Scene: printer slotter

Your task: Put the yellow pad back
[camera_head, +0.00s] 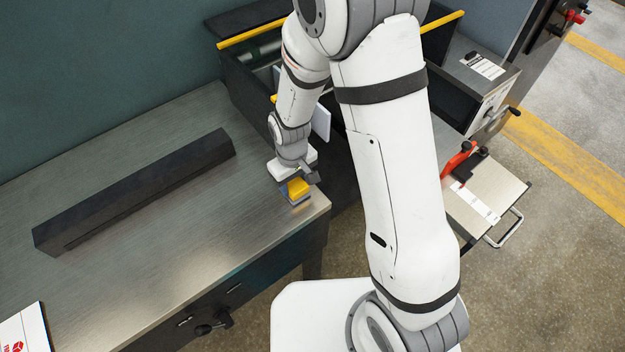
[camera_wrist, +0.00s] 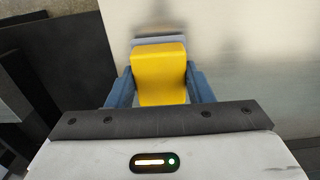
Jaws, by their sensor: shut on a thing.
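The yellow pad (camera_wrist: 159,75) is a small block with a grey-blue base along its far edge in the wrist view. My gripper (camera_wrist: 161,88) is shut on it, with one blue-grey finger on each side. In the head view the yellow pad (camera_head: 298,187) is at the right front corner of the metal table (camera_head: 150,140), under my gripper (camera_head: 297,190). The pad is at or just above the table surface; I cannot tell whether it touches. My arm and gripper hide part of it.
A long dark bar (camera_head: 135,190) lies across the table to the left. A dark machine with yellow-edged panels (camera_head: 262,33) stands behind my arm. A red clamp (camera_head: 459,160) sits on a side plate at right. A printed white sheet (camera_head: 25,332) lies at the front left.

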